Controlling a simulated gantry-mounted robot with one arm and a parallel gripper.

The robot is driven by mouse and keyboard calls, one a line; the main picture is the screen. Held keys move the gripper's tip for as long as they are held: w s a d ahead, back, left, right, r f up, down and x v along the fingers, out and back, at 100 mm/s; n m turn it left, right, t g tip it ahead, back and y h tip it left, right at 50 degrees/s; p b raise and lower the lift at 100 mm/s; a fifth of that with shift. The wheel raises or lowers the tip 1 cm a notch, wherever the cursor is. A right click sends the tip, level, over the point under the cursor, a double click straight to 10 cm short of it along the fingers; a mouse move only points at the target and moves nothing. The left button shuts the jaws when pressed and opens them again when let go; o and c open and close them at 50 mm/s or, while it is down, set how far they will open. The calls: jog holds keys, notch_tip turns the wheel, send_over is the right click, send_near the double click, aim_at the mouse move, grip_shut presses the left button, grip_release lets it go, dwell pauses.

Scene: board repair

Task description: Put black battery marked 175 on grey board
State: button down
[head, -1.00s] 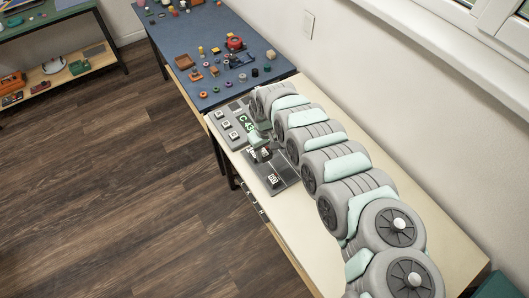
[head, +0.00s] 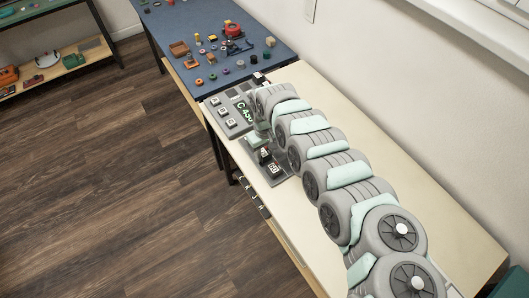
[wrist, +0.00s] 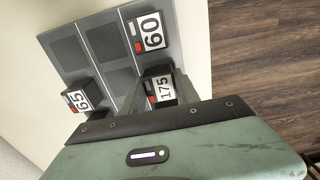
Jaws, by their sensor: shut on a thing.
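The black battery marked 175 (wrist: 164,87) is between the fingers of my gripper (wrist: 160,97), which is shut on it. In the wrist view its label faces the camera, and its lower part is hidden by my gripper. The grey board (wrist: 82,22) has darker rectangular slots and lies under and beyond my gripper. The 175 battery is over the board's near right part; I cannot tell whether it touches. In the head view, my gripper (head: 260,143) is over the board (head: 248,156), which my arm partly hides.
A battery marked 60 (wrist: 150,33) sits on the board's far right, and one marked 65 (wrist: 80,99) at its left. A grey panel reading C-43 (head: 222,113) stands beside the board. The blue table (head: 180,58) beyond holds several small parts. The cream tabletop (head: 330,96) near the wall is clear.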

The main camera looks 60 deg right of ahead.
aim_at(265, 152)
jog(key=shift+f, duration=0.45)
dwell(0.6)
jog(key=c, duration=0.8)
grip_release()
notch_tip(265, 152, up, 10)
jog(key=shift+d+f+p, duration=0.1)
jog(key=shift+f+p, duration=0.1)
jog(key=shift+p, duration=0.35)
jog(key=shift+r, duration=0.65)
jog(key=shift+w, duration=0.1)
